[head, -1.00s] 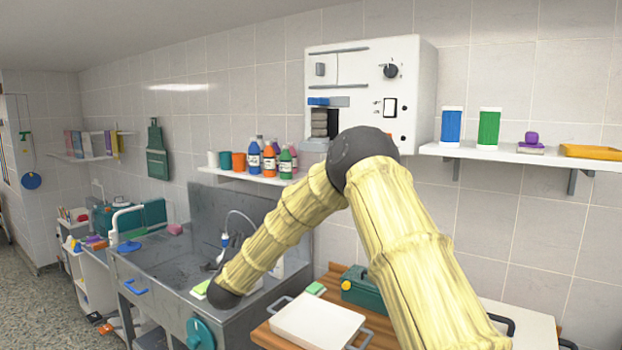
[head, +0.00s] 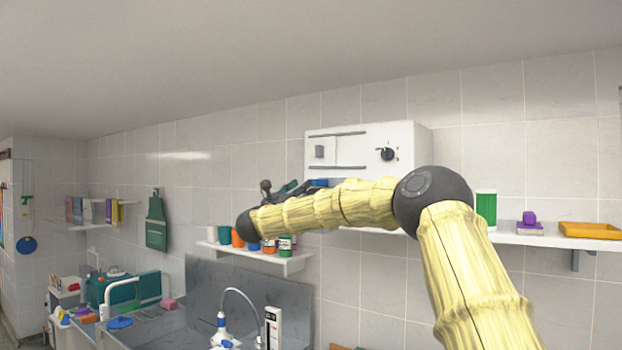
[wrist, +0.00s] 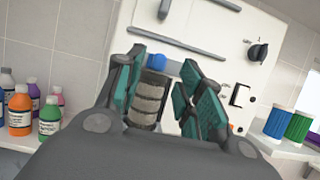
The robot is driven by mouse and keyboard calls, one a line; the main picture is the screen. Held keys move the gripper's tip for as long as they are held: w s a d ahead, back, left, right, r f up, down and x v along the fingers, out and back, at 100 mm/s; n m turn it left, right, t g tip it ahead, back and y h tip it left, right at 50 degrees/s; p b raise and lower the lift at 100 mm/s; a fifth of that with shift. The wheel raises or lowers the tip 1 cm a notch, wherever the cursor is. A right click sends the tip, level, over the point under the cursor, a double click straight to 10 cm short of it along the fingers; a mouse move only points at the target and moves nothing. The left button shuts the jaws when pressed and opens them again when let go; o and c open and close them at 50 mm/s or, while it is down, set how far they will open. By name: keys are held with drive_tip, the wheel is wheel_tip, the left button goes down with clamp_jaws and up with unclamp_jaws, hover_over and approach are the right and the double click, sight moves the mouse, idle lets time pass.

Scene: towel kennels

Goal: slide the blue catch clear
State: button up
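The blue catch (head: 319,183) is on the front of the white wall cabinet (head: 350,137), mostly hidden behind my arm in the head view. In the wrist view the blue catch (wrist: 156,61) shows between my fingers, just above a stack of grey folded towels (wrist: 148,98) in a dark opening. My gripper (head: 280,188) is raised in front of the cabinet's lower left. In the wrist view my gripper (wrist: 164,62) has its teal-padded fingers apart, one on each side of the catch. I cannot tell whether either finger touches it.
A shelf (head: 297,264) with bottles and cups is below and left of my gripper. Another shelf (head: 520,238) at right holds a green canister (head: 486,207) and a yellow tray (head: 590,230). A dark knob (wrist: 258,53) sticks out of the cabinet front.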

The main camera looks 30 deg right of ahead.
sight(317, 183)
drive_tip(key=shift+p+x, duration=1.8)
drive_tip(key=shift+x, duration=1.8)
clamp_jaws()
